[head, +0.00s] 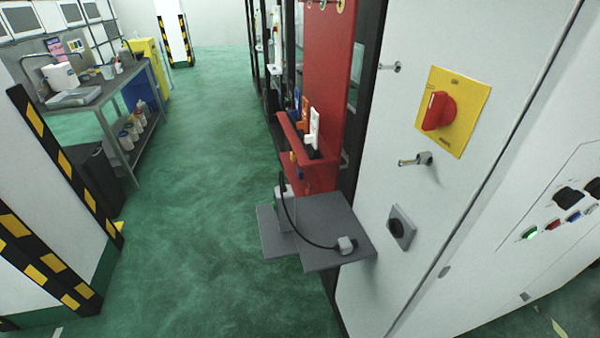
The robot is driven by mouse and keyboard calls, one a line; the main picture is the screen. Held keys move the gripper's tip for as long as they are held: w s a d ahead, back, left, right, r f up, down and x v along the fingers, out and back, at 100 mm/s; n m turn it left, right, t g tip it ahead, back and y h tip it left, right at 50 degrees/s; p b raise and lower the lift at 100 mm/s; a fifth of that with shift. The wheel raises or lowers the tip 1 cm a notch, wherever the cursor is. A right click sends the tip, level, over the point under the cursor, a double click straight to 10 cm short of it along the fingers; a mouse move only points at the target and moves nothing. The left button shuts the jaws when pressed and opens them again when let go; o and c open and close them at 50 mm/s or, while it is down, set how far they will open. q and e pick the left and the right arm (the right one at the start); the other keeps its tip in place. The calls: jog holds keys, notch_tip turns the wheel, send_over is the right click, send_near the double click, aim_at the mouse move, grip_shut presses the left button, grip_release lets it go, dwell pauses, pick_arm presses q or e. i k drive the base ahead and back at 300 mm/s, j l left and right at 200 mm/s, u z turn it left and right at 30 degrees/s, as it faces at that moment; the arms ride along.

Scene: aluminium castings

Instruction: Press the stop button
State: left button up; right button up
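A white control panel (570,200) on the cabinet at the right carries a row of small buttons. They include a lit green button (530,233), a red button (552,224) and a blue button (574,216). Their labels are too small to read, so I cannot tell for sure which one is the stop button. A large red rotary switch (438,111) sits on a yellow plate (466,92) higher on the cabinet. Neither of my grippers is in view.
The white cabinet (400,155) has a protruding handle (416,160) and a black knob (399,228). A grey shelf (325,222) with a cable sticks out beside a red rack (325,90). Green floor (200,200) is open between the cabinet and a striped post (45,270).

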aim_at(557, 222)
jog(key=z, duration=1.8)
